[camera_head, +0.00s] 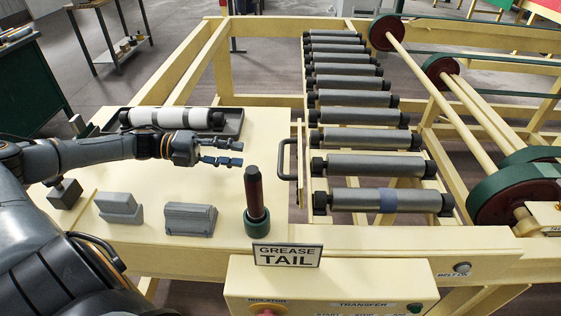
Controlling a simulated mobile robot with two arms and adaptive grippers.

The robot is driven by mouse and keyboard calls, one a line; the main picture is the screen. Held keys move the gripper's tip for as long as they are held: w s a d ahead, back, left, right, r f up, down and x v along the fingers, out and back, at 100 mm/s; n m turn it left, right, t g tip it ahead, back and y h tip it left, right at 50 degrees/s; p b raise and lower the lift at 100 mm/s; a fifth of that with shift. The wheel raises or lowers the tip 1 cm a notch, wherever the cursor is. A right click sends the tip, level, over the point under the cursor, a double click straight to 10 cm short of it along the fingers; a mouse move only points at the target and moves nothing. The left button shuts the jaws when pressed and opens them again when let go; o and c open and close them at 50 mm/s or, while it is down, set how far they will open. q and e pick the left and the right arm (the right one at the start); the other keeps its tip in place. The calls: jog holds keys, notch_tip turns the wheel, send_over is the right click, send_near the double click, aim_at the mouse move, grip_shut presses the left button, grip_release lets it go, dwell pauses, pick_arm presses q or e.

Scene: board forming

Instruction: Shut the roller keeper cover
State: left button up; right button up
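A row of grey rollers (359,165) with dark ends runs away from me on the cream frame. Beside its near left end a dark U-shaped handle (282,160) stands out to the left from a narrow cream bar (300,150). I take this bar to be the roller keeper cover; it looks upright along the roller ends. Whether it is latched I cannot tell. My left gripper (226,153) is above the cream table, left of the handle and apart from it. Its fingers are spread and empty. My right gripper is not in view.
A dark-red post in a green base (254,205) stands in front of my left gripper. Two grey blocks (190,219) (118,207) sit nearer me. A dark tray (233,118) with a white-and-grey roller lies behind. A "GREASE TAIL" sign (287,256) is at the front edge.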

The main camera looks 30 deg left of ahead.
aim_at(281, 157)
pick_arm(q)
jog(key=p+x, duration=0.2)
jog(key=x, duration=0.9)
jog(key=shift+r, duration=0.15)
jog(key=shift+w+d, duration=0.3)
jog(key=shift+d, duration=0.1)
grip_shut()
